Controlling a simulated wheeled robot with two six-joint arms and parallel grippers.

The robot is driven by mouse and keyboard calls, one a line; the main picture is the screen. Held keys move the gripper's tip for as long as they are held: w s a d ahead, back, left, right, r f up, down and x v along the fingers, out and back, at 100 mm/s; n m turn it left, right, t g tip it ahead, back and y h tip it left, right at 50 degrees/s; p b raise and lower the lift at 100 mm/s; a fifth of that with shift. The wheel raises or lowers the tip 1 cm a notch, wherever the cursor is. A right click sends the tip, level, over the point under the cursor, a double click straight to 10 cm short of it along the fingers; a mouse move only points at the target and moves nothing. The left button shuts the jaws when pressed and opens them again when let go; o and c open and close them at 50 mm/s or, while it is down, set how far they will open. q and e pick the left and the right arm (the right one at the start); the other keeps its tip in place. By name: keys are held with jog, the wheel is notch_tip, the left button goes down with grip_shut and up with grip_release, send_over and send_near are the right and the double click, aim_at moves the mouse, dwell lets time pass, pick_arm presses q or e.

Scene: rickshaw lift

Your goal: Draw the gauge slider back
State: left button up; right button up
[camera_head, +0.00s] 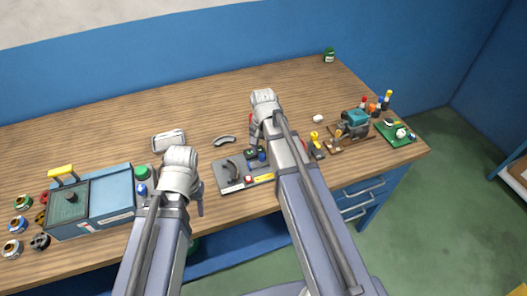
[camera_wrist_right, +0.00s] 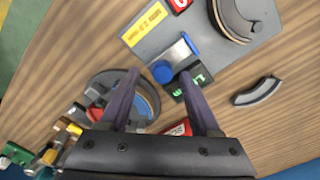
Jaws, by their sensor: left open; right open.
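The gauge is a grey board (camera_head: 222,176) on the table, with a dark curved part at one end. In the right wrist view the board (camera_wrist_right: 205,55) carries a yellow label, a metal slider (camera_wrist_right: 180,52) with a blue knob (camera_wrist_right: 162,72), and a green-lettered dark block. My right gripper (camera_wrist_right: 158,78) is open, its two fingertips on either side of the blue knob; whether they touch it I cannot tell. In the head view the right arm partly covers the gauge. My left gripper (camera_head: 200,206) is open near the table's front edge, left of the gauge, mostly hidden by its arm.
A blue toolbox (camera_head: 110,192) and several coloured rolls stand at the left. A white case (camera_head: 168,140) and a small curved grey piece (camera_head: 224,140) lie behind the gauge. Tools, a teal machine (camera_head: 356,118) and a green board (camera_head: 400,134) crowd the right. The back of the table is mostly clear.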

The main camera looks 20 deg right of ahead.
aim_at(263, 155)
notch_tip(263, 155, up, 7)
jog(key=p, duration=0.7)
jog(key=shift+r, duration=0.2)
jog(key=s+a+n+h, duration=0.1)
jog(key=s+a+n, duration=1.1)
jog(key=s+a, duration=0.2)
jog(key=shift+s+a, duration=0.25)
jog(key=shift+a, duration=0.05)
jog(key=shift+d, duration=0.1)
